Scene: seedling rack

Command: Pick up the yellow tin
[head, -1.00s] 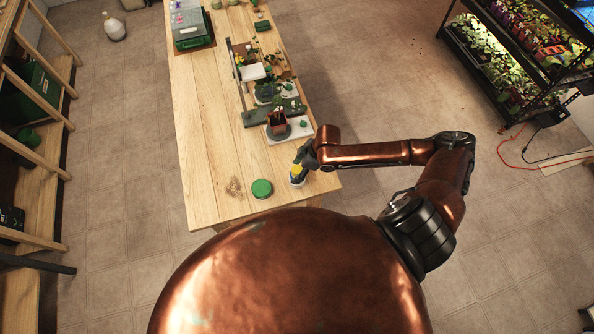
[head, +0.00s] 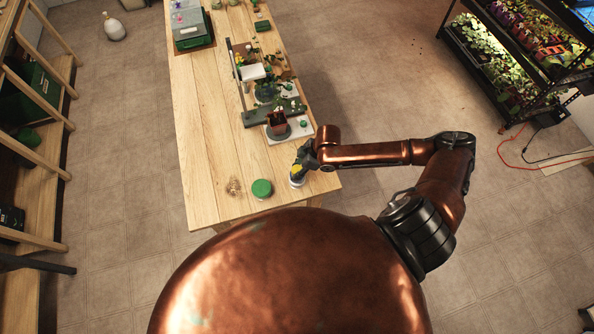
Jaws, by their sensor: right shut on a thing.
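The yellow tin (head: 295,170) is at the near right part of the wooden table, mostly covered by my right gripper (head: 298,168). My right gripper is shut on the tin. Only a little yellow shows between the dark fingers, with a pale part (head: 296,183) below. I cannot tell whether the tin touches the table. My left gripper is not in view.
A green round lid or tin (head: 262,189) stands left of my right gripper on the table (head: 208,150). Behind are a brown pot (head: 278,131) on a white tray (head: 302,127) and several seedlings. The table's left side is clear. A plant rack (head: 520,60) stands far right.

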